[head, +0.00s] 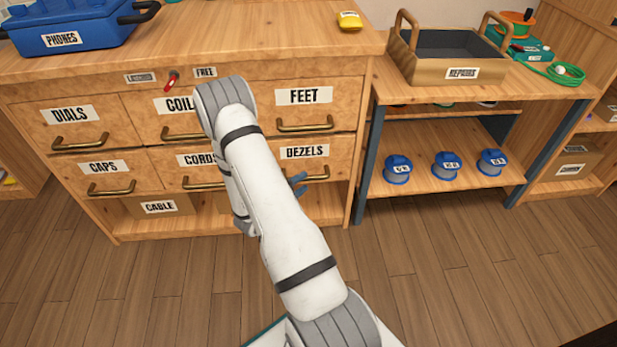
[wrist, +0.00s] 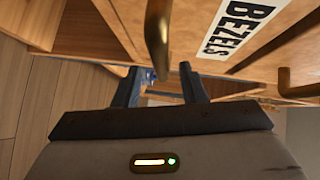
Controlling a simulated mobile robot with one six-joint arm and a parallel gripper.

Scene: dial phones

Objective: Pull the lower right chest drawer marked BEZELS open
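The BEZELS drawer (head: 340,150) is at the lower right of the wooden chest, below the FEET drawer, and looks closed. Its brass handle (head: 318,175) is partly hidden by my arm and gripper. In the wrist view the BEZELS label (wrist: 236,30) is at the top right, and the handle (wrist: 158,35) comes down from the top edge. My gripper (wrist: 160,88) is open, with its two dark fingers apart. The handle's lower end appears between the fingers in the picture; I cannot tell whether it touches them. In the head view only a bluish finger of my gripper (head: 298,182) shows beside the handle.
The FEET drawer handle (head: 304,126) is just above. A small red-handled item (head: 172,80) is at the upper drawer row. A cable box (head: 160,206) sits under the chest. A shelf with blue spools (head: 446,165) stands right; the floor in front is clear.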

